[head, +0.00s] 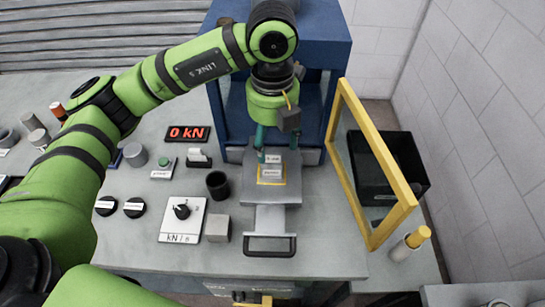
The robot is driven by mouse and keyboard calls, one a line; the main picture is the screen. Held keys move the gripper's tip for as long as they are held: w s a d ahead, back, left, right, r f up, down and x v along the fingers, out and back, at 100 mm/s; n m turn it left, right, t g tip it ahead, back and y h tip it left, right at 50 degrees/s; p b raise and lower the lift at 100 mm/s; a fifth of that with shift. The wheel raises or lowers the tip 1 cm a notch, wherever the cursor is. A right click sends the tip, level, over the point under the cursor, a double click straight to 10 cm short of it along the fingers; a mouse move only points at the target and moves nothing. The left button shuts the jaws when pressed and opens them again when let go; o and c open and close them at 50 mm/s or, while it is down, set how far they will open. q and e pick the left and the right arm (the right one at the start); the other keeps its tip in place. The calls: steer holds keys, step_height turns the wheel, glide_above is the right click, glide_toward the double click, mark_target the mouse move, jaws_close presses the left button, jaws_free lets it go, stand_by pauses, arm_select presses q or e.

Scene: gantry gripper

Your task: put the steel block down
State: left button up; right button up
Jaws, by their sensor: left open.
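My left gripper (276,152) points down over the steel plate (285,193) of the blue press, with its teal fingers open. Below and between the fingers is a small pale labelled piece (272,171) inside a yellow square outline. The fingers partly hide it, so I cannot tell whether it is a block or a flat marking, or whether they touch it. A plain grey cube (217,228), which looks like steel, stands on the bench left of the plate, apart from the gripper. My right gripper does not show.
The blue press frame (336,42) stands close around my left gripper. A yellow-framed guard door (406,190) stands open at right, before a black bin (413,160). A black cup (218,185), a knob panel (183,220) and a display (188,134) sit left.

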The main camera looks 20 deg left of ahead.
mark_target(273, 159)
arm_select(q)
steer(key=shift+r, duration=2.45)
